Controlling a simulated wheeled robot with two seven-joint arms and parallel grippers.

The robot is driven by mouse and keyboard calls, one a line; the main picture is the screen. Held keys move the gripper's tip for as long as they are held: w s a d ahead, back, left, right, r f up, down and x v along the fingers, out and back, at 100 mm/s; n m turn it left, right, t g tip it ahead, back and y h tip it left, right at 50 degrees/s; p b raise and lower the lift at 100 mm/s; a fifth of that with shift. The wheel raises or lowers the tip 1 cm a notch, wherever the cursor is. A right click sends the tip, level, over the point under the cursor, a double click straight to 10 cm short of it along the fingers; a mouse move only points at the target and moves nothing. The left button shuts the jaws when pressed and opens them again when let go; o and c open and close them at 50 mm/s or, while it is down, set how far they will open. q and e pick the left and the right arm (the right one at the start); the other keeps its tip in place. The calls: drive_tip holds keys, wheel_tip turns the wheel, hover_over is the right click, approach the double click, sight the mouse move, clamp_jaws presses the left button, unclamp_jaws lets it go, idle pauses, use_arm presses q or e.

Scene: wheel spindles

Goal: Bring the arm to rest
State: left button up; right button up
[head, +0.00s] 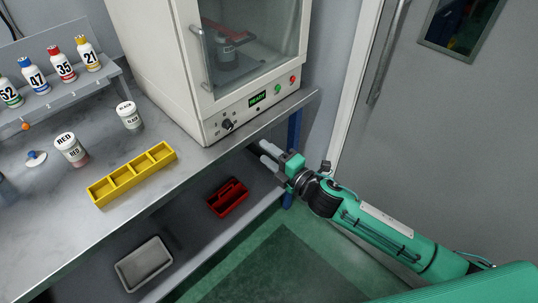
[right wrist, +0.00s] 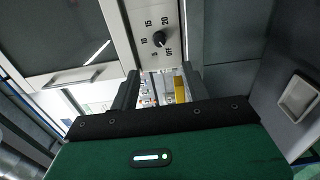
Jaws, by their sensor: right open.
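My right gripper (head: 267,156) is open and empty at the front edge of the bench, just below the cabinet's control panel. Its teal arm comes in from the lower right. In the right wrist view, the two dark fingers of the gripper (right wrist: 161,88) stand apart with nothing between them. Ahead of them is a panel with a black dial knob (right wrist: 159,39), marked 5, 10, 15, 20 and OFF. My left gripper is not in view.
The white cabinet (head: 180,75) with a closed glass door stands on the grey bench (head: 75,215). A yellow divided tray (head: 132,174) and white jars stand left of it. A red caddy (head: 228,197) and a grey bin (head: 143,264) sit on the lower shelf. Green floor is clear.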

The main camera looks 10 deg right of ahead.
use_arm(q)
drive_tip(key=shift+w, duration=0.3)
